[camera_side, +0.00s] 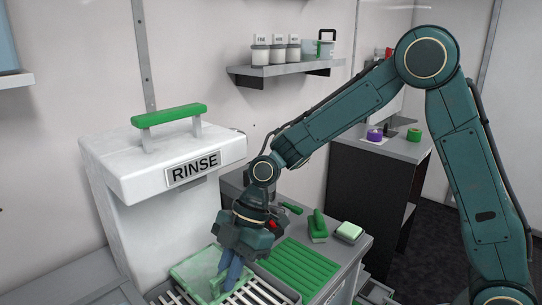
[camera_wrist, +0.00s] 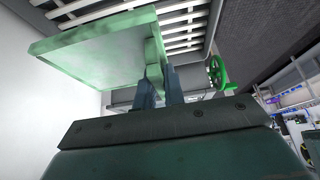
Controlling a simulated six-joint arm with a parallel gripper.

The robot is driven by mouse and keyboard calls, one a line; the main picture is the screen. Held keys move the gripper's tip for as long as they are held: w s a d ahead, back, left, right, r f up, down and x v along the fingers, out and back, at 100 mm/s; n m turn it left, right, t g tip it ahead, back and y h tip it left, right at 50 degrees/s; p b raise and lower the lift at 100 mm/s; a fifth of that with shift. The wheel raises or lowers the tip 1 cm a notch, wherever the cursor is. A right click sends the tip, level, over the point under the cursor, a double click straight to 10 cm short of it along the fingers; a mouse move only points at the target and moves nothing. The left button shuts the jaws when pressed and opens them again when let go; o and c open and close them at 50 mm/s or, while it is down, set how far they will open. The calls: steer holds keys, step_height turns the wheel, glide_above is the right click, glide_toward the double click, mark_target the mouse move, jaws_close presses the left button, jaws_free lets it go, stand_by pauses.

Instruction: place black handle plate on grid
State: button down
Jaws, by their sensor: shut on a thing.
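My gripper (camera_side: 222,284) is shut on the green handle of a pale green plate (camera_side: 190,268), over the left part of the slatted grid (camera_side: 246,297). In the wrist view the plate (camera_wrist: 95,45) spreads to the left of the fingers (camera_wrist: 158,90), tilted in the picture, with its handle (camera_wrist: 155,58) between them. The plate and handle look green, not black; I see no black handle plate. The light slats of the grid (camera_wrist: 183,28) show behind the plate. I cannot tell whether the plate touches the grid.
A white RINSE box (camera_side: 160,165) with a green handle stands close on the left. A green ribbed mat (camera_side: 300,268) lies right of the grid. A green-handled brush (camera_side: 318,228) and a pale green sponge (camera_side: 349,231) are behind it. A shelf (camera_side: 285,74) holds jars.

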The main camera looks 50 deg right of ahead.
steer(key=shift+w, duration=0.55)
steer(key=shift+w+f, duration=0.1)
steer(key=shift+f, duration=1.4)
steer(key=shift+f, duration=1.65)
steer(key=shift+w+f, duration=0.2)
steer(key=shift+f, duration=0.15)
steer(key=c, duration=1.5)
jaws_free()
steer(key=shift+f, duration=0.15)
